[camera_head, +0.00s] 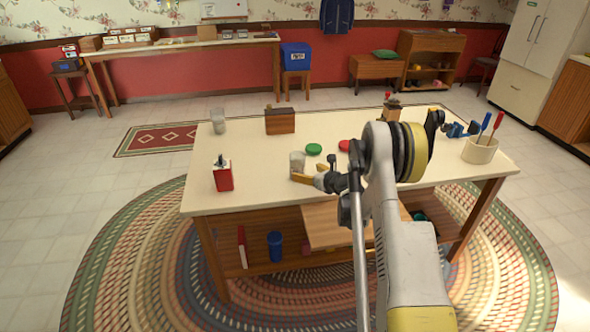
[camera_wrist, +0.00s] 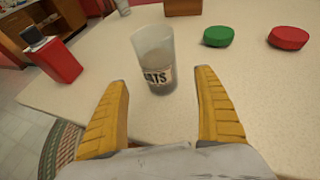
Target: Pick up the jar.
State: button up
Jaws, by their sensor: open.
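A clear glass jar (camera_wrist: 155,50) with a pale label ending in "ATS" stands upright on the cream tabletop in the wrist view. The jar also shows in the head view (camera_head: 297,160), just beyond my fingertips. My gripper (camera_wrist: 163,85) is open, its two yellow fingers spread wide. The jar is ahead of the gap between the fingers, nearer the left one, and no finger visibly touches it. In the head view my gripper (camera_head: 302,174) is low over the table (camera_head: 260,190), and my arm covers part of the tabletop.
A green lid (camera_wrist: 218,36) and a red lid (camera_wrist: 288,38) lie right of the jar. A red tin (camera_head: 223,177) stands to the left. A wooden box (camera_head: 280,122) and another glass (camera_head: 218,123) stand farther back. A crock with tools (camera_head: 480,151) is at right.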

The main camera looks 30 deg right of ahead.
aim_at(297, 166)
jog(key=b+x, duration=0.1)
jog(key=x, duration=0.1)
jog(key=b+x, duration=0.1)
jog(key=x, duration=0.5)
jog(key=shift+w+r+b, duration=0.1)
jog(key=shift+r+b, duration=0.3)
jog(key=c, duration=1.4)
